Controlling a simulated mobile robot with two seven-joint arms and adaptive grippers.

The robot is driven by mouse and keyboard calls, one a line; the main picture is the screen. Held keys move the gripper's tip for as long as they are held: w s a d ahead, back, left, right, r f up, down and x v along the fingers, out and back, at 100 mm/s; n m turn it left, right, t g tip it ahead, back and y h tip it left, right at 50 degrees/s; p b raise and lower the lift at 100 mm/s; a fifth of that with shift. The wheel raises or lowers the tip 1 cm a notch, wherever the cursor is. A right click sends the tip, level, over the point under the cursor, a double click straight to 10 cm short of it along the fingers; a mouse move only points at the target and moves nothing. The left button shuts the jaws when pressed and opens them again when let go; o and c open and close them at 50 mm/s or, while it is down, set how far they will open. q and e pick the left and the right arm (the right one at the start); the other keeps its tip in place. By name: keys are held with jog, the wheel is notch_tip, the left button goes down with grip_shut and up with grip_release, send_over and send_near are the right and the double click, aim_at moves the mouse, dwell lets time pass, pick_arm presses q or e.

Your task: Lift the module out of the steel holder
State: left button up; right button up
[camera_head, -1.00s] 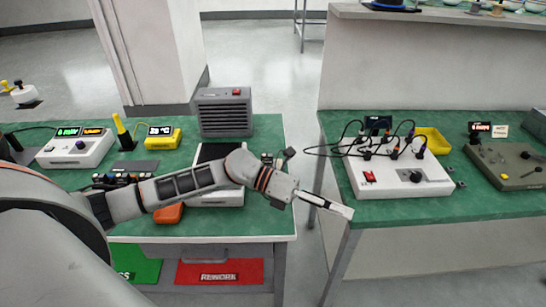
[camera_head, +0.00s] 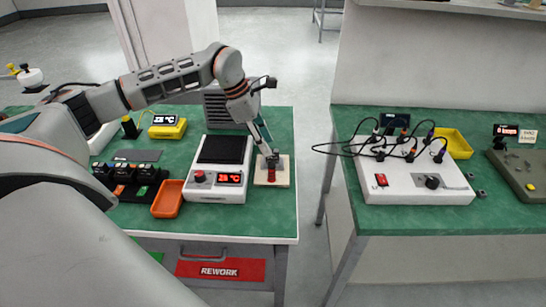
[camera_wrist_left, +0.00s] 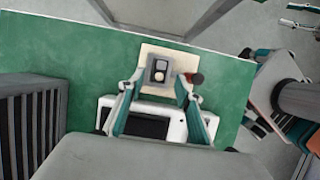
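A small grey block with a dark face and a pale round spot, which looks like the module (camera_wrist_left: 160,66), shows on a tan board (camera_wrist_left: 178,53) in the left wrist view. I cannot clearly tell the steel holder from the module. A dark reddish knob (camera_wrist_left: 197,78) is beside them; a red part (camera_head: 271,175) shows in the head view on the same board (camera_head: 260,181). My left gripper (camera_wrist_left: 160,82) is open, its fingers apart on either side of the block; contact is unclear. In the head view the gripper (camera_head: 269,158) reaches down over the board and hides most of the block.
A white hot plate unit (camera_head: 217,187) stands left of the board, with an orange tray (camera_head: 168,198) beyond it. A grey vented box (camera_head: 222,106) stands behind. Right of a floor gap, another green bench holds a white wired box (camera_head: 413,183).

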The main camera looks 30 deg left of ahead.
aim_at(272, 150)
pick_arm(q)
jog(key=x, duration=0.4)
jog(key=shift+w+d+f, duration=0.25)
jog(key=shift+w+f, duration=0.05)
grip_shut()
jog(key=shift+r, duration=0.1)
